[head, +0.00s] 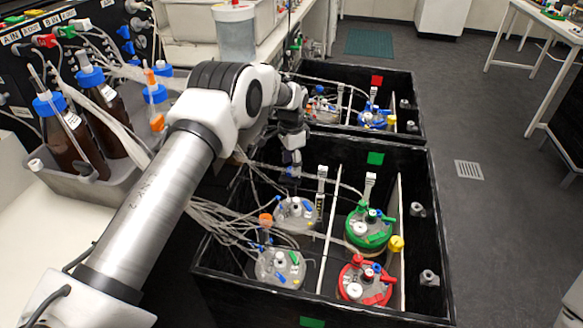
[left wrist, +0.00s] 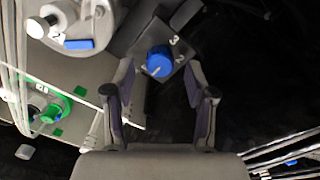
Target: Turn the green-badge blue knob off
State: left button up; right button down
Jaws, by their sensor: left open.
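The blue knob (left wrist: 159,62) shows in the left wrist view. It sits on a grey panel with the marks 2 and 3 beside it, and a pale pointer line crosses its face. My left gripper (left wrist: 160,82) is open, with one finger on each side of the knob's line; I cannot tell whether either finger touches it. In the head view, my left gripper (head: 291,160) reaches down at the back left of the near black box, and the arm and gripper largely hide the knob area. A green badge (head: 375,158) is on that box's back wall. My right gripper is not in view.
The near black box (head: 421,247) holds green-topped (head: 369,228) and red-topped (head: 364,280) vessels plus two clear-topped ones. Many tubes (head: 222,215) run below my left arm. Another box behind has a red badge (head: 377,80). Brown bottles (head: 65,140) stand left.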

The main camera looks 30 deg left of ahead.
pick_arm(q)
notch_tip(320, 180, up, 10)
jog(key=shift+f, duration=0.15)
dwell(0.4)
